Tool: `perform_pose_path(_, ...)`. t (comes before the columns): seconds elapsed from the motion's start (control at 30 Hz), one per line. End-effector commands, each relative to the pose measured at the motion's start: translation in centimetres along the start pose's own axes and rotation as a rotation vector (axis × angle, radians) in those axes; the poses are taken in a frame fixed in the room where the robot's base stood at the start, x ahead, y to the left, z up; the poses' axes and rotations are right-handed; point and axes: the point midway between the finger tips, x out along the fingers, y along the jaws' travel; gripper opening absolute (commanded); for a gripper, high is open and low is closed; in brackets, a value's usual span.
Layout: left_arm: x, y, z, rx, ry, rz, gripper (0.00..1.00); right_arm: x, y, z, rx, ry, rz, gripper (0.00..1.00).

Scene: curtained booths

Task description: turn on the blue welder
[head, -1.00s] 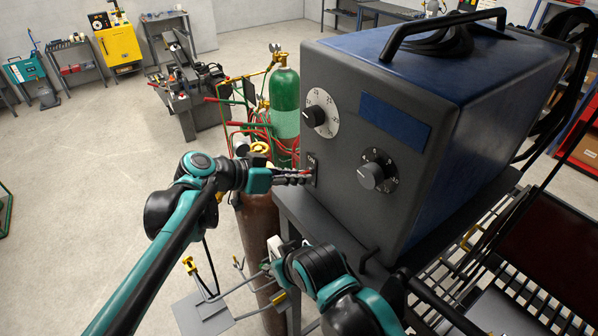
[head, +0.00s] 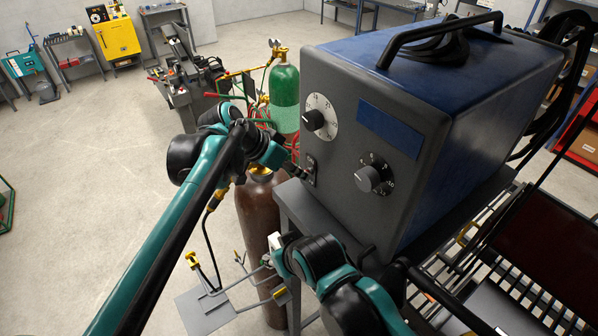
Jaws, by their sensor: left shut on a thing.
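The blue welder (head: 480,90) stands on a grey cart, with a dark grey front panel, a blue top and side, and a black handle. Its front has a dial on a white disc (head: 314,118), a second dial on a black disc (head: 370,178), and a small power switch (head: 311,163) at the lower left edge. My left gripper (head: 299,172) is at the switch, its fingers shut on it. My wrist partly hides the fingers.
A green gas cylinder (head: 285,98) and a brown cylinder (head: 262,230) stand left of the welder, close to my left arm. The cart (head: 300,205) has an edge under the panel. A stand with yellow-tipped rods (head: 205,290) is below. Open floor lies at left.

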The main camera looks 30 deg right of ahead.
Motion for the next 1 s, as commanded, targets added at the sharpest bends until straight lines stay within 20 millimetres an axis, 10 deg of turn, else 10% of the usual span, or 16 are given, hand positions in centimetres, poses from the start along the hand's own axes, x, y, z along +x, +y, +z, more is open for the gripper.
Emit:
perform_pose_path(0.2, -0.1, 0.0, -0.1, -0.001, 0.003, -0.001, 0.00, 0.0, 0.0, 0.0, 0.000, 0.000, 0.000, 0.40)
perform_pose_path(0.3, -0.1, 0.0, -0.1, -0.001, 0.003, 0.000, 0.31, 0.0, 0.0, 0.0, 0.000, 0.000, 0.000, 0.40)
perform_pose_path(0.67, -0.4, 0.0, 0.0, -0.001, 0.002, 0.000, 0.31, 0.0, 0.0, 0.0, 0.000, 0.000, 0.000, 0.40)
perform_pose_path(1.0, -6.8, -0.1, 0.0, -0.002, 0.002, -0.002, 0.31, 0.0, 0.0, 0.0, 0.000, 0.000, 0.000, 0.40)
